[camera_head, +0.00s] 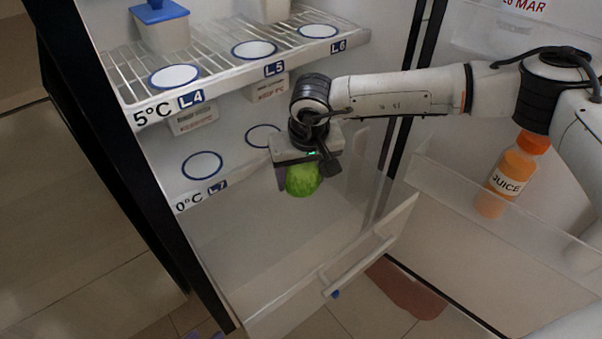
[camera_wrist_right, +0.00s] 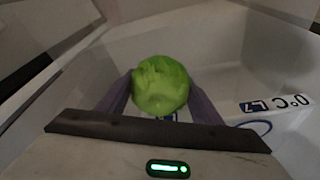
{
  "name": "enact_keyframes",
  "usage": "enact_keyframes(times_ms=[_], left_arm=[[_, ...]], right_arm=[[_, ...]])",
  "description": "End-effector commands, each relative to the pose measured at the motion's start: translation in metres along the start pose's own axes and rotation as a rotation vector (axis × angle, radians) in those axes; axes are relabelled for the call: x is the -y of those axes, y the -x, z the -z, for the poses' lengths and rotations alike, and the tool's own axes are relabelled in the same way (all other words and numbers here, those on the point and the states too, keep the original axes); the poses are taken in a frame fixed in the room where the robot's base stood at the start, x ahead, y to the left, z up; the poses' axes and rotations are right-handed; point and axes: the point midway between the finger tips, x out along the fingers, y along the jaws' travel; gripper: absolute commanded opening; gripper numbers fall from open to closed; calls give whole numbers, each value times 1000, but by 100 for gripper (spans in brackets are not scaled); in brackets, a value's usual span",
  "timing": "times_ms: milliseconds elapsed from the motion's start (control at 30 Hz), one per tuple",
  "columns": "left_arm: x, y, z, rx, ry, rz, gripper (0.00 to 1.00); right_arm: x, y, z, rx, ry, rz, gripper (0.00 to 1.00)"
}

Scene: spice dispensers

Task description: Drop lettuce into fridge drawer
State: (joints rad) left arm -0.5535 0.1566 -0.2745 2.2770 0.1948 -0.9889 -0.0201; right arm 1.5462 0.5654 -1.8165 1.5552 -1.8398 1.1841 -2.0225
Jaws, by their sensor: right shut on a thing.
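The green, round lettuce (camera_head: 302,179) hangs below my right gripper (camera_head: 305,172) in the head view. The right wrist view shows the lettuce (camera_wrist_right: 160,85) between the two fingers of my right gripper (camera_wrist_right: 162,98), which is shut on it. The fridge drawer (camera_head: 270,250) is pulled open at the bottom of the fridge, and its clear front carries a bar handle (camera_head: 360,266). In the head view the lettuce is over the drawer's back part. Its exact height above the drawer floor is hard to tell. My left gripper is not in view.
A wire shelf (camera_head: 215,66) with label L5 (camera_head: 274,69) is above and left of the gripper. A blue-lidded container (camera_head: 162,28) stands on it. An orange juice bottle (camera_head: 512,172) stands in the door rack (camera_head: 455,190). The drawer looks empty.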

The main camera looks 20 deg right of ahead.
Motion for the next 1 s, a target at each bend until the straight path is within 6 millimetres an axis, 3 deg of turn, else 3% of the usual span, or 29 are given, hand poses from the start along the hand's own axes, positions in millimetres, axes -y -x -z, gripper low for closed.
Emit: enact_keyframes(times_ms=[200,567,600,700,1000], left_arm=[[-7,-3,4,-18,1,-30,31],[-9,-2,6,-23,1,-38,31],[-9,-2,6,-23,1,-38,31],[-9,-2,6,-23,1,-38,31],[-9,-1,7,-24,1,-37,31]], right_arm=[[0,-20,-5,-2,-1,0,33],[0,-21,-6,-2,-1,0,33],[1,-21,-6,-1,-1,0,65],[1,-21,-6,-1,-1,0,81],[0,-20,-6,0,-1,0,81]])
